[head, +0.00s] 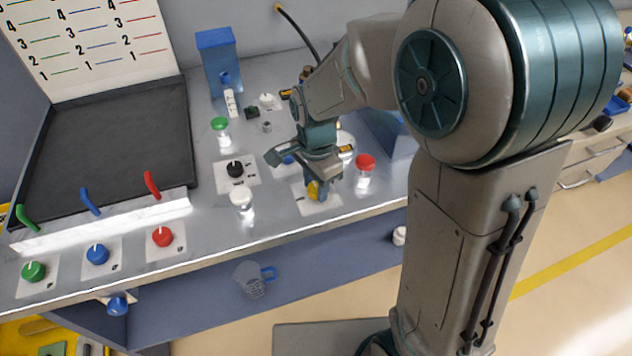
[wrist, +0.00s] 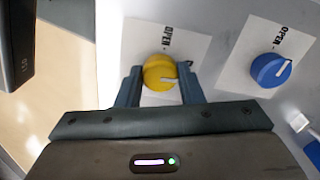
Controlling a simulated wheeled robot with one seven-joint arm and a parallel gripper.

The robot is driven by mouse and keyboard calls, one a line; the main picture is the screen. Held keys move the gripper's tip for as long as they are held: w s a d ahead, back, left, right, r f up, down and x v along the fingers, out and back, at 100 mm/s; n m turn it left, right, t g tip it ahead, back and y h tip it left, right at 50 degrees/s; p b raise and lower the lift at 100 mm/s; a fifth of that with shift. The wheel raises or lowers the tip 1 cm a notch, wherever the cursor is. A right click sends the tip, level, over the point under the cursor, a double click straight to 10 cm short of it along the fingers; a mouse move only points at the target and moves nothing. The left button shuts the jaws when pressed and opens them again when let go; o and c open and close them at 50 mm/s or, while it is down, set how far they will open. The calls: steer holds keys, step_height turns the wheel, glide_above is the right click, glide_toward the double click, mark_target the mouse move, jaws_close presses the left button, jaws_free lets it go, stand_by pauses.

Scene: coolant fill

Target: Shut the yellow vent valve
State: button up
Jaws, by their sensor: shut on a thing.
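The yellow vent valve (wrist: 160,72) is a round knob on a white plate marked OPEN. Its white pointer line points to the right in the wrist view, away from the OPEN word at the upper right of the plate. My gripper (wrist: 160,86) has a finger on each side of the knob and is shut on it. In the head view the yellow knob (head: 313,190) shows partly below my gripper (head: 318,183), near the front edge of the bench.
A blue knob (wrist: 270,70) on its own OPEN plate is close by. A red-capped bottle (head: 365,168), a white-capped bottle (head: 242,200) and a black knob (head: 235,168) stand around my gripper. Green, blue and red knobs line the front left. A jug (head: 250,280) is below.

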mark_target(316, 187)
steer(key=shift+m, duration=0.5)
steer(key=o, duration=1)
step_height(316, 187, up, 14)
steer(key=shift+p, duration=0.35)
steer(key=s+d+f+n+t, duration=0.2)
steer(key=s+d+f+n, duration=0.1)
steer(key=s+d+n, duration=0.9)
steer(key=shift+f+t, duration=0.3)
steer(key=shift+t, duration=0.1)
